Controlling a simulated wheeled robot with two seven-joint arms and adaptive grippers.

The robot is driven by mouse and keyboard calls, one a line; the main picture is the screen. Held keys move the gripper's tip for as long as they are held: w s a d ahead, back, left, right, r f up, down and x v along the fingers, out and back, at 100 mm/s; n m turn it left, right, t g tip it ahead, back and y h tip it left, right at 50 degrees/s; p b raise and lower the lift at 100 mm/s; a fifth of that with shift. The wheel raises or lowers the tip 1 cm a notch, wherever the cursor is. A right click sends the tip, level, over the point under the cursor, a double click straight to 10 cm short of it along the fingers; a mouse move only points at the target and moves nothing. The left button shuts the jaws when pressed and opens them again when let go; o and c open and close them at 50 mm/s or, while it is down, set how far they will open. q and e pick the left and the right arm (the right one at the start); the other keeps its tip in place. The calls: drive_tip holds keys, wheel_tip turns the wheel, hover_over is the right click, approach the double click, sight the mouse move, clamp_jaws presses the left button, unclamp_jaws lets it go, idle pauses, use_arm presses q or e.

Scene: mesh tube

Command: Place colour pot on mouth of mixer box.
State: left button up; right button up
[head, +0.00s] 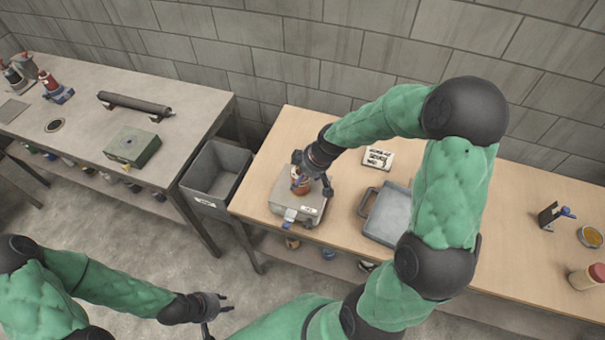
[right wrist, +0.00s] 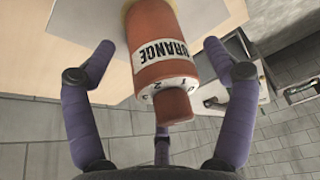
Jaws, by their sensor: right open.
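The orange colour pot (right wrist: 157,50), with a white "ORANGE" label, stands on a grey scale-like device (head: 313,203) on the wooden table. The pot also shows in the head view (head: 300,187), partly covered by my right gripper (head: 310,178). My right gripper is open, with its fingers spread on both sides of the pot; in the right wrist view they show gaps to it. My left gripper (head: 219,313) is empty and open, low over the floor.
A grey bin (head: 215,178) stands between the two tables. A grey tray (head: 389,215) and a lettered card (head: 378,158) lie right of the device. A dark roller (head: 135,104) and a red pot (head: 50,84) are on the left table.

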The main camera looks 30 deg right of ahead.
drive_tip(key=shift+r, duration=0.15)
drive_tip(key=p+v, duration=0.2)
drive_tip(key=v, duration=1)
